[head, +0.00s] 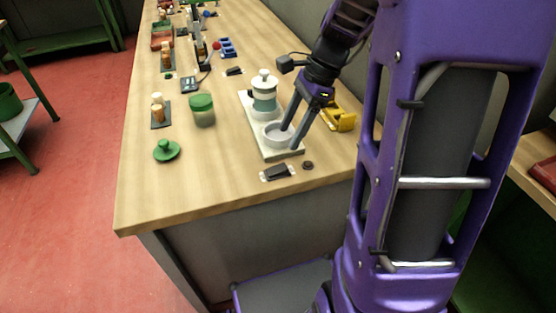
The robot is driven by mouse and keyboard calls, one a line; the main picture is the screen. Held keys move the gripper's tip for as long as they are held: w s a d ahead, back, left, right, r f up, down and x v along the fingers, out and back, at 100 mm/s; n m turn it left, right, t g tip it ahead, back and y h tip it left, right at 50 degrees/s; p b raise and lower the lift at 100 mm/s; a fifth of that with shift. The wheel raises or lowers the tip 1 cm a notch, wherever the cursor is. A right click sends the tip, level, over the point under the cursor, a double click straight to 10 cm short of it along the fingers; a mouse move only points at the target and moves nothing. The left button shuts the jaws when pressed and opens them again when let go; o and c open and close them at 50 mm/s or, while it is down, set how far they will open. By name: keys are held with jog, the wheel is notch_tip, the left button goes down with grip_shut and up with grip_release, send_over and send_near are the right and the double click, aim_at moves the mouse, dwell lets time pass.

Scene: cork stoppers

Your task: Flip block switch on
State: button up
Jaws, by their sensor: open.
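A dark block with pale ends (277,173), which looks like the block switch, lies near the front edge of the wooden bench. It is too small to tell which way it is set. My gripper (290,138) points down with its two dark fingers apart and nothing visible between them. Its fingertips are over or at a round grey dish (273,138) on a pale base plate (262,114), behind the block. I cannot tell whether they touch the dish. A second small dark block (234,71) lies farther back on the bench.
A yellow device (341,118) is right of my gripper, and a small dark disc (308,165) is right of the block. The front-left bench top is clear.

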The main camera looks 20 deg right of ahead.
aim_at(272, 171)
jog(key=b+x, duration=0.2)
jog(key=x, duration=0.8)
jog(key=shift+f, duration=0.1)
grip_shut()
